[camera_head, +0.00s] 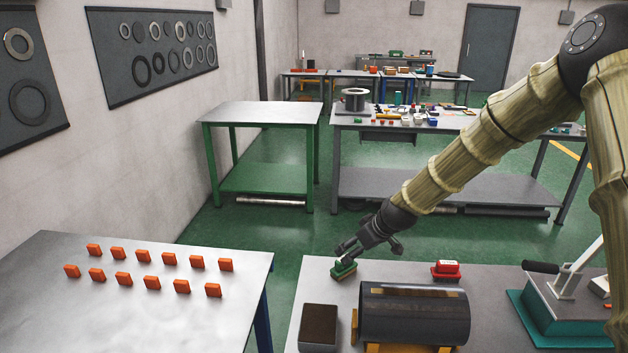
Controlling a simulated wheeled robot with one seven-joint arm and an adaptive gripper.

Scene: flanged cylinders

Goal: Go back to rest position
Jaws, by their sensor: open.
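My gripper (347,255) is at the end of my arm, which reaches in from the right. It hangs over the far left corner of the grey table, with its fingers pointing down and left. A small green block (343,270) lies just below the fingertips; I cannot tell whether they touch it. A dark flanged cylinder (413,316) lies on its side on yellow supports, nearer than my gripper.
A dark box (318,327) and a red item (446,269) share the grey table (487,328) with a teal lever device (560,310). The left table (150,315) holds several orange blocks (145,255). A bare green-legged table (262,113) and a cluttered workbench (345,121) stand behind.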

